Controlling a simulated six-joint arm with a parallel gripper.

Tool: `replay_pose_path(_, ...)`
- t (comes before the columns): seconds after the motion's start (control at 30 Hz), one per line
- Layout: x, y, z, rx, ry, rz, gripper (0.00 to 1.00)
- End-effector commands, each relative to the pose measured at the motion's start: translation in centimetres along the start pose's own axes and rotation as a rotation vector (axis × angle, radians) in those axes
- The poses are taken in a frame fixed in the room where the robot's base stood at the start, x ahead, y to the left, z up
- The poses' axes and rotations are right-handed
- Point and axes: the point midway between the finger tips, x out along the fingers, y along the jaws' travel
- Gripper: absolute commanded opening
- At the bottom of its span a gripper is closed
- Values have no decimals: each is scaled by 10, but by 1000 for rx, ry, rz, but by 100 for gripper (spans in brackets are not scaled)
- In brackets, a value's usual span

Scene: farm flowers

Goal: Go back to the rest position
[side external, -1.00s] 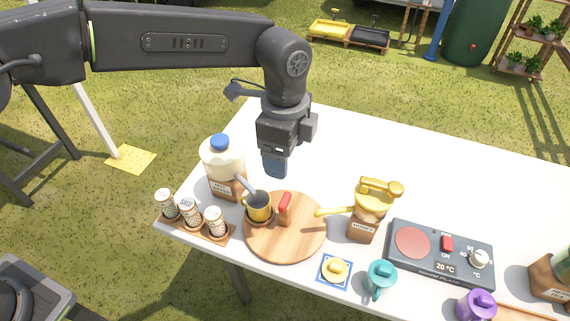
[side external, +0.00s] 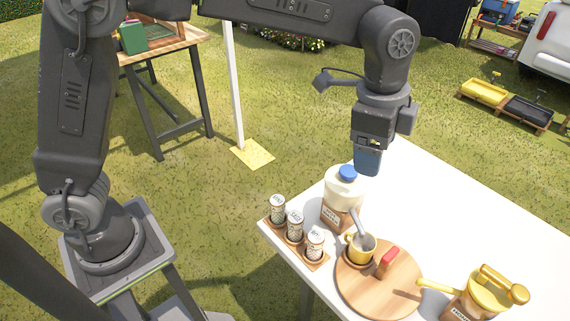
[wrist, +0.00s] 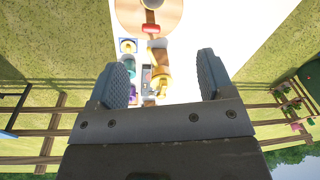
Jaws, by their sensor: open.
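My gripper (side external: 367,161) hangs above the far left part of the white table, just behind the jar with the blue lid (side external: 342,200). In the wrist view my gripper (wrist: 163,78) shows two blue-grey fingers spread wide apart with nothing held between them. It is clear of the table and points down in the side view. How far it is from the jar in depth is hard to tell.
A round wooden board (side external: 352,290) bears a yellow cup (side external: 360,248) with a spoon and a red-handled piece (side external: 387,262). A rack of shakers (side external: 295,227) stands at the table's left edge. A yellow-lidded honey pot (side external: 489,290) is at right. The table behind is bare.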

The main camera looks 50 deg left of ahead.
Motion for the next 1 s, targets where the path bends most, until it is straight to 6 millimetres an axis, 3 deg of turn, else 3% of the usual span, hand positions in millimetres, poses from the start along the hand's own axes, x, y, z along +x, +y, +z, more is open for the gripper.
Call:
replay_pose_path(0.1,-33,1,51,-192,42,-50,74)
replay_pose_path(0.3,-65,22,130,-510,112,-125,74)
replay_pose_path(0.47,-72,52,186,-760,176,-184,74)
replay_pose_path(0.6,-66,80,226,-964,234,-232,74)
replay_pose_path(0.8,-50,109,258,-1156,293,-275,74)
replay_pose_path(1.0,-43,117,265,-1212,311,-286,74)
